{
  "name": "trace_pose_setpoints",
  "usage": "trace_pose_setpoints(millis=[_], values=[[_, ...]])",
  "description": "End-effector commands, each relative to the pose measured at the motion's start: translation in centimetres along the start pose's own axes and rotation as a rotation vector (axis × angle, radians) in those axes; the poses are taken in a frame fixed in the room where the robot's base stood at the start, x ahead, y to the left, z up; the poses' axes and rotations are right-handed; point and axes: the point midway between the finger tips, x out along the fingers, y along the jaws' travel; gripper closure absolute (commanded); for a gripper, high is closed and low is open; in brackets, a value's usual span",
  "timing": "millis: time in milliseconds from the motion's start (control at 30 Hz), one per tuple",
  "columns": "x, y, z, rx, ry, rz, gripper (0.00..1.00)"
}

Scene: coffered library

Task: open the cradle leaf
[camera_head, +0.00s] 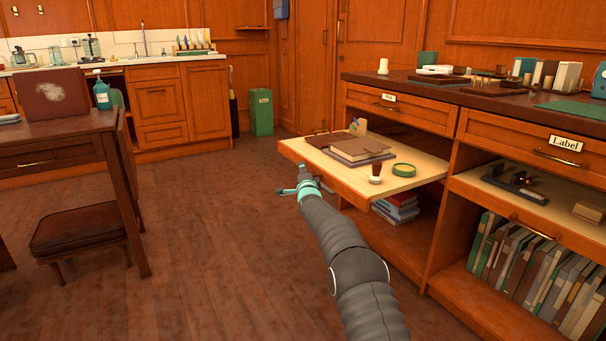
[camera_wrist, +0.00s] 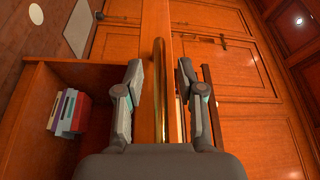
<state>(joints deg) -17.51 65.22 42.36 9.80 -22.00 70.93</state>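A pull-out wooden leaf (camera_head: 410,176) with a pale top sticks out of the cabinet in the head view. Closed books (camera_head: 356,151) lie on it. My gripper (camera_head: 296,190) is at the leaf's front left edge. In the wrist view, the leaf's edge and its long brass handle (camera_wrist: 158,88) run between the two spread fingers of my gripper (camera_wrist: 160,68). The handle is nearer the left finger. A gap shows between the fingers and the handle, so I see no grip on it. The handle is hidden in the head view.
A table (camera_head: 60,135) and stool (camera_head: 82,222) stand left. Open wooden floor (camera_head: 210,225) lies between.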

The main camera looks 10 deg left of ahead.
Motion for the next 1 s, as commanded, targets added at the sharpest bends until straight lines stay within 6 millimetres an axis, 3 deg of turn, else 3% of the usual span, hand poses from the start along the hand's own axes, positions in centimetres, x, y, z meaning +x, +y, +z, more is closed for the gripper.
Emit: trace_pose_setpoints(millis=[367, 1000], values=[[-1.7, -0.1, 0.0, 0.000, 0.000, 0.001, 0.62], [-9.2, 0.0, 0.0, 0.000, 0.000, 0.001, 0.62]])
